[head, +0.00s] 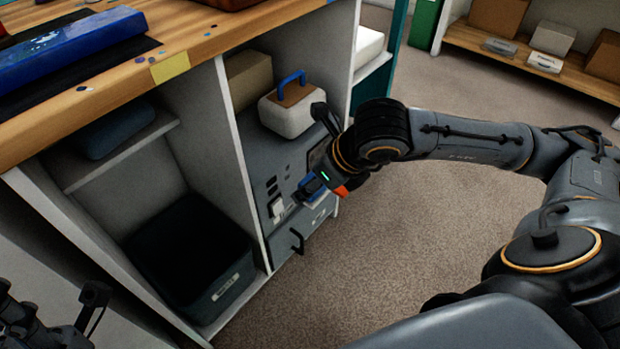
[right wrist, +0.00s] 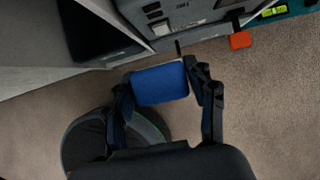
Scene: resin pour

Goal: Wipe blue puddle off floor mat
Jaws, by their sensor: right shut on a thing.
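My right gripper (head: 312,190) is in front of the grey cabinet panel. In the right wrist view my right gripper (right wrist: 160,84) is shut on a blue block (right wrist: 160,85), which looks like a sponge or folded cloth, held between its fingers above the brown carpet. The block is mostly hidden in the head view. My left gripper (head: 60,322) shows only in part at the bottom left corner, and whether it is open is unclear. No blue puddle and no floor mat can be made out on the carpet.
A wooden bench (head: 185,45) with blue spots carries a blue slab (head: 70,45). Below it are a dark bin (head: 232,285), a white case with blue handle (head: 290,112) and a grey drawer unit (head: 285,250). A low shelf (head: 545,70) holds boxes. The carpet (head: 360,275) is clear.

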